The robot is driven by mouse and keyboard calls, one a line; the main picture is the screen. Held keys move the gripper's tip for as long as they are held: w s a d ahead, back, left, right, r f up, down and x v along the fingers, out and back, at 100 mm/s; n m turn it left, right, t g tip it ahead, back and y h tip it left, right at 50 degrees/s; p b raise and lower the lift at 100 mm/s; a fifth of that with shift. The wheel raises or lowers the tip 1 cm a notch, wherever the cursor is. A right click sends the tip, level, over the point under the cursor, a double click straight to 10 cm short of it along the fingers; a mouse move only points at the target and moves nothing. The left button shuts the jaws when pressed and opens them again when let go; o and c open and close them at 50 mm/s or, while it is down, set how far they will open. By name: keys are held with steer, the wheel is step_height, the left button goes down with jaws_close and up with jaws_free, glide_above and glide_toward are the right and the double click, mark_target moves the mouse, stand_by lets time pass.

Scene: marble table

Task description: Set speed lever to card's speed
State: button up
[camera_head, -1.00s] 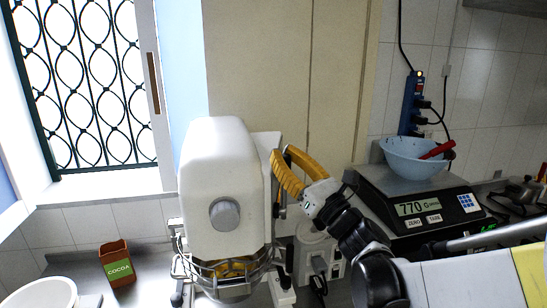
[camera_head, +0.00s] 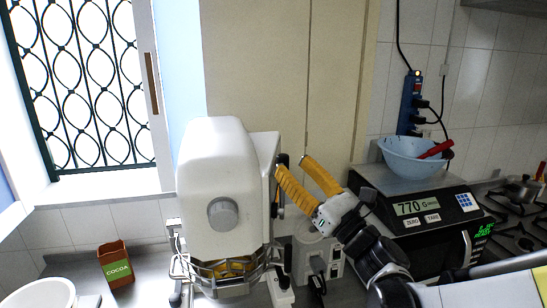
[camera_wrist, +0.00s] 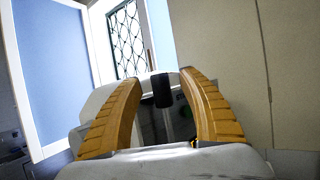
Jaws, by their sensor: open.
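The white stand mixer (camera_head: 215,165) stands on the counter, with a grey round knob (camera_head: 222,214) on its front and a wire-guarded bowl (camera_head: 225,270) below. A black-tipped lever (camera_wrist: 162,90) shows between my fingers in the wrist view; its dark tip also seems to show at the mixer's right side in the head view. My gripper (camera_head: 293,163) is open, its yellow fingers beside the mixer's right side. The wrist view shows my gripper (camera_wrist: 160,85) with one finger on each side of the lever tip, with gaps. The lever's base is hidden. No speed card can be made out.
A black scale (camera_head: 415,210) reading 770 carries a blue bowl (camera_head: 408,160) on the right. A stove (camera_head: 515,215) lies beyond it. A cocoa box (camera_head: 116,264) and a white bowl (camera_head: 45,294) stand at left. A socket box (camera_head: 318,258) sits below my gripper.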

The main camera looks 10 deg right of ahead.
steer(key=v, duration=0.7)
steer(key=shift+s, duration=0.15)
steer(key=shift+f, duration=0.15)
steer(key=s+a+f+n+g+b, duration=0.2)
steer(key=a+f+n+g+b, duration=0.25)
steer(key=f+n, duration=0.4)
steer(key=s+a+f+n+g+b, duration=0.2)
steer(key=a+f+n+g+b, duration=0.3)
steer(key=f, duration=0.6)
steer(key=s+d+f+n+g+h+b, duration=0.2)
steer(key=s+d+f+n+h+b, duration=0.1)
steer(key=s+f+n+h, duration=0.2)
steer(key=s+d+f+n+g+h+b, duration=0.1)
steer(key=s+d+f+n+h+b, duration=0.2)
steer(key=f+n, duration=0.7)
steer(key=shift+s+d+n+g+h+b, duration=0.4)
steer(key=shift+s+d+n+h, duration=0.5)
steer(key=shift+n, duration=0.25)
